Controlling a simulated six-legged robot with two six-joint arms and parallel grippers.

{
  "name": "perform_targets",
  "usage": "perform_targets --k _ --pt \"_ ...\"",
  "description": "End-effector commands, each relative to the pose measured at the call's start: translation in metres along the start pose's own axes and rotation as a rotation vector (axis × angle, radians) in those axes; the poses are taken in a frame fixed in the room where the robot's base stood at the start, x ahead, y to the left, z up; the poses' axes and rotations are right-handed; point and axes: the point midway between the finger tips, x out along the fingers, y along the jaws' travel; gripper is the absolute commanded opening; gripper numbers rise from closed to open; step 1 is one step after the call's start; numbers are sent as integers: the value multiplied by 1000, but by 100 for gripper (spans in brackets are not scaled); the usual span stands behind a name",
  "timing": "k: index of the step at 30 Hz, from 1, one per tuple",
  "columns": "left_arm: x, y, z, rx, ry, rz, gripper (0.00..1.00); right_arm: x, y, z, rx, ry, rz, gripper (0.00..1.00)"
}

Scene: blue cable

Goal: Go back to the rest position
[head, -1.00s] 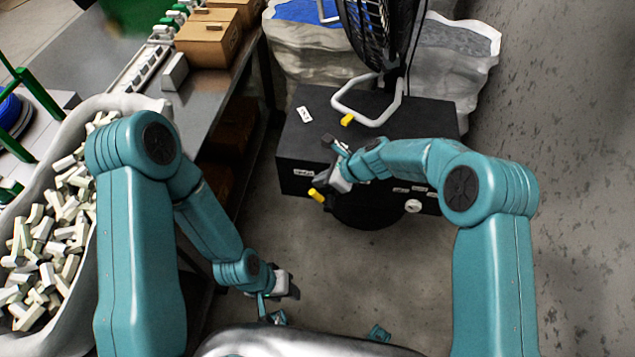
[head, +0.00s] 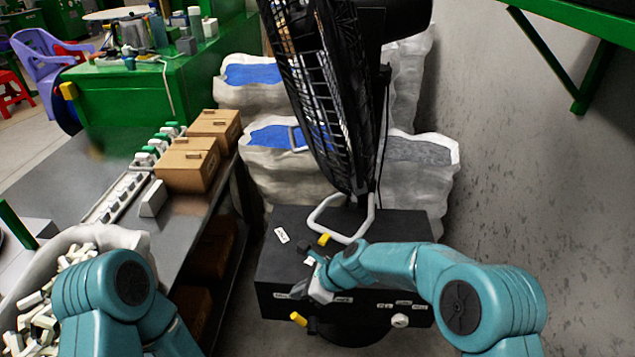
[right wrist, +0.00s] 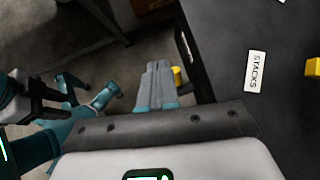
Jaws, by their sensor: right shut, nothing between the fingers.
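My right gripper (head: 308,258) is over the near left part of the black box's top in the head view. In the right wrist view its two grey fingers (right wrist: 157,85) lie together, shut and empty. The fingertips point toward the box's side edge. My left upper arm (head: 110,300) shows at the lower left of the head view, its gripper outside the frame. Dark and teal parts of my left arm's end (right wrist: 45,105) appear at the left of the right wrist view; its jaw state is unclear. No blue cable is distinguishable.
The black box (head: 280,265) carries a large fan (head: 320,100) and a yellow piece (head: 323,240); another yellow piece (head: 298,319) is at its front. A metal table (head: 190,225) with cartons (head: 190,165) is left. White sacks (head: 425,185) stand behind. The right floor is clear.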

Motion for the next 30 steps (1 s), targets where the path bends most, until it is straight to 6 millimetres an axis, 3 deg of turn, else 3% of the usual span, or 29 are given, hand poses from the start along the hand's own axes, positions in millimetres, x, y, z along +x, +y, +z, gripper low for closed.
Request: perform_targets --k 5,6,8,10,13,15,18,21,23,27,30 --pt "-14 5 0 0 0 0 42 -21 -17 -15 53 3 -24 0" --pt "-22 8 0 0 0 0 42 -32 -19 -31 93 13 -23 0" --pt "-31 11 1 0 0 0 42 -40 -4 -64 149 51 18 0" --pt "-41 15 1 0 0 0 42 -49 24 -108 173 117 57 0" --pt "-55 20 1 0 0 0 42 -63 77 -167 46 215 119 0" --pt "-63 23 1 0 0 0 42 -76 123 -201 -137 266 178 0" --pt "-71 26 1 0 0 0 42 -95 192 -231 -536 283 277 0" --pt "-69 25 1 0 0 0 42 -101 232 -236 -950 250 328 0" --pt "-68 24 1 0 0 0 42 -102 243 -234 -1156 231 334 0" --pt "-68 24 1 0 0 0 42 -101 232 -232 -1458 240 300 0" --pt "-68 24 1 0 0 0 42 -101 228 -232 -1534 244 300 0"
